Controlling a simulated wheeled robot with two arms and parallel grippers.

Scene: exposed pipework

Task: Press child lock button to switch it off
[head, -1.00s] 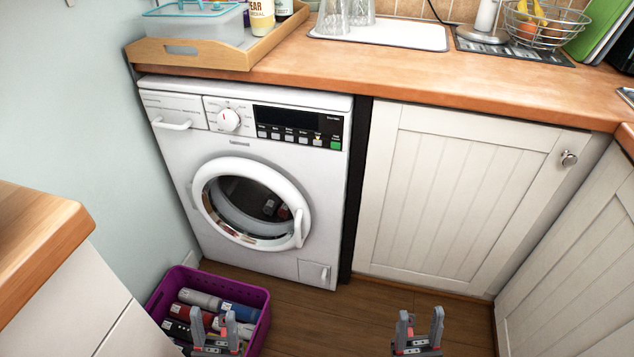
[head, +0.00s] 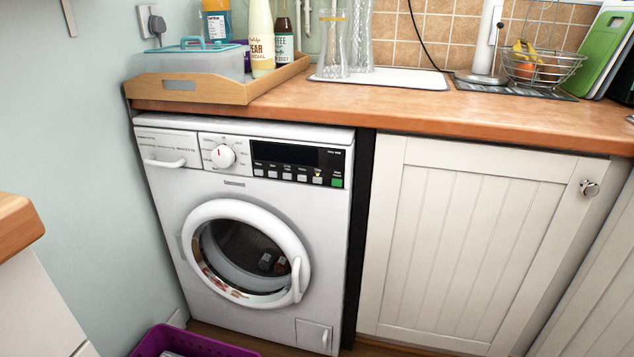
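A white washing machine (head: 235,225) stands under the worktop, left of centre in the head view. The button labels are too small to read, so I cannot tell which is the child lock. The display looks dark. The round door (head: 245,253) is shut. Neither of my grippers is in view.
A wooden worktop (head: 420,112) runs above the machine, with a wooden tray (head: 215,88) of bottles on it. A white cupboard door (head: 465,240) is to the right. A purple basket (head: 190,343) is on the floor at the bottom. Another counter corner (head: 18,228) juts in at left.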

